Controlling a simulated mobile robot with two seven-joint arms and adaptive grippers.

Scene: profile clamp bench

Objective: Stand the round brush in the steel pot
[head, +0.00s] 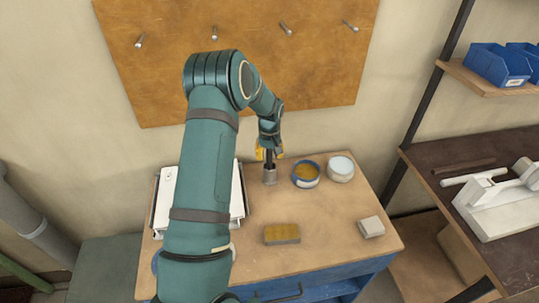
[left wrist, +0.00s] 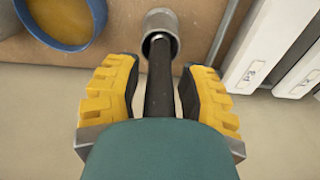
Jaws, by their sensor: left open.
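The steel pot (head: 270,178) is a small grey cylinder at the back of the wooden bench. In the left wrist view its rim (left wrist: 161,20) shows at the top. The round brush shows there as a dark rod (left wrist: 159,85) whose far end is inside the pot's mouth; its bristles are not seen. My left gripper (head: 269,152) is just above the pot. In the left wrist view its yellow fingers (left wrist: 158,95) are open, one on each side of the rod, with gaps between. My right gripper is not in view.
A blue tin with yellow contents (head: 306,175) and a pale tin (head: 340,168) stand right of the pot. A yellow-brown block (head: 282,234) and a light grey block (head: 371,227) lie nearer the front. White binders (head: 165,192) are at the left, partly behind my arm. The bench's middle is clear.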

